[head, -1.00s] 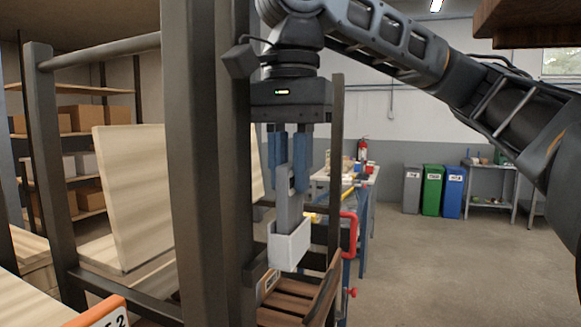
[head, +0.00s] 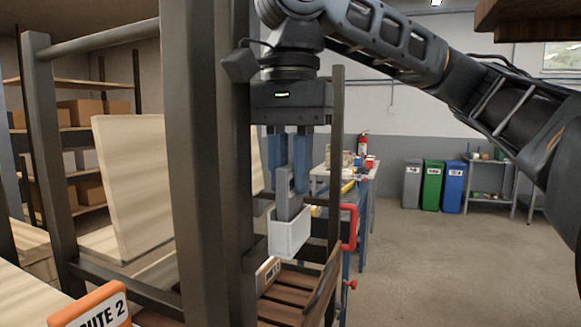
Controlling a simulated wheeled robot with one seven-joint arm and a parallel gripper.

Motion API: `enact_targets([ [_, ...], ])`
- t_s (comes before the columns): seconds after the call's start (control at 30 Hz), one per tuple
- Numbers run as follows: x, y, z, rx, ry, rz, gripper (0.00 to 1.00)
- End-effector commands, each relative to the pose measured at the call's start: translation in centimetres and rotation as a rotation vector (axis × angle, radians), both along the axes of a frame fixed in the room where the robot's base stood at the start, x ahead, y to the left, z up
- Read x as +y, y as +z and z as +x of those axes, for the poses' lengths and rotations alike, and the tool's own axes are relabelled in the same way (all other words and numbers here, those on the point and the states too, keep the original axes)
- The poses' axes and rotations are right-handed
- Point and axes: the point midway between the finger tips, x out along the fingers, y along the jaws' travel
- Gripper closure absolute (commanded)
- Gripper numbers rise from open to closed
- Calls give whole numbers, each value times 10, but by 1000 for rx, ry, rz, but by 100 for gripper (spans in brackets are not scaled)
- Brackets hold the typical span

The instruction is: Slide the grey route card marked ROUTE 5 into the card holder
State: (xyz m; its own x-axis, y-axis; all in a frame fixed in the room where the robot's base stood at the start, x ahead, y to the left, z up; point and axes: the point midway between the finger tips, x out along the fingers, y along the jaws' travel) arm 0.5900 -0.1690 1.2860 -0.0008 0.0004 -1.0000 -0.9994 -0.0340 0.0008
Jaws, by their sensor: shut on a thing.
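My gripper (head: 289,180), with two blue fingers, points straight down beside the dark rack post and is shut on the grey card (head: 287,205). The card hangs upright, and its lower end is hidden behind the front wall of the white card holder (head: 289,240). It appears to be partly inside the holder. The fingertips are a little above the holder's rim. No marking on the grey card can be read from here.
A thick dark post (head: 199,160) stands just left of my gripper. An orange card reading ROUTE 2 (head: 95,308) is at the lower left. Wooden slats (head: 290,300) lie below the holder. A workbench (head: 362,190) and bins (head: 432,187) are farther back.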

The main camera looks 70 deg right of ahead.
Motion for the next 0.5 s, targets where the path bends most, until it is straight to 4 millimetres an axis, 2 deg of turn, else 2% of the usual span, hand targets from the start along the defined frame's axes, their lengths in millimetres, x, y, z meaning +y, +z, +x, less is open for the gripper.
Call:
enact_targets([
  [0.23,0,0,0,0,0,0,100],
  [0.27,0,0,0,0,0,0,76],
  [0.5,0,0,0,0,0,0,53],
])
